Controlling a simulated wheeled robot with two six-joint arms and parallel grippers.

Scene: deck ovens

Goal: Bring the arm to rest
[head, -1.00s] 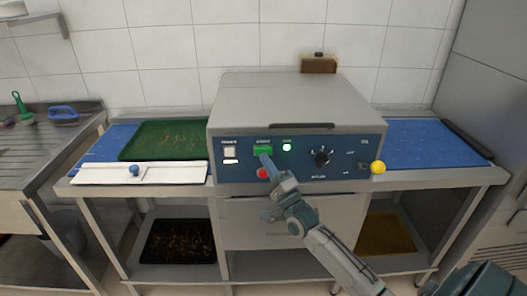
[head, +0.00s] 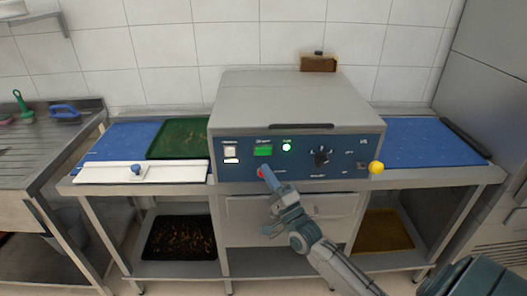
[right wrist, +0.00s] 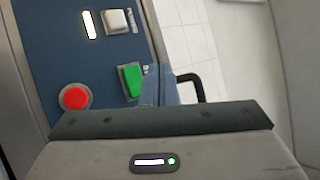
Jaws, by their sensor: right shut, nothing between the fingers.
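My right gripper (head: 265,172) is shut and empty. In the right wrist view the closed fingers (right wrist: 160,85) show beside the green button (right wrist: 132,82), with the red button (right wrist: 75,97) to the left. Whether the fingertips touch the panel cannot be told. My left gripper is not in view.
A green tray (head: 180,138) lies on the blue surface (head: 110,145) left of the machine. A yellow knob (head: 376,168) sticks out at the panel's right. A white bar (head: 175,173) with a blue knob runs along the left front edge. A dark tray (head: 180,238) lies below.

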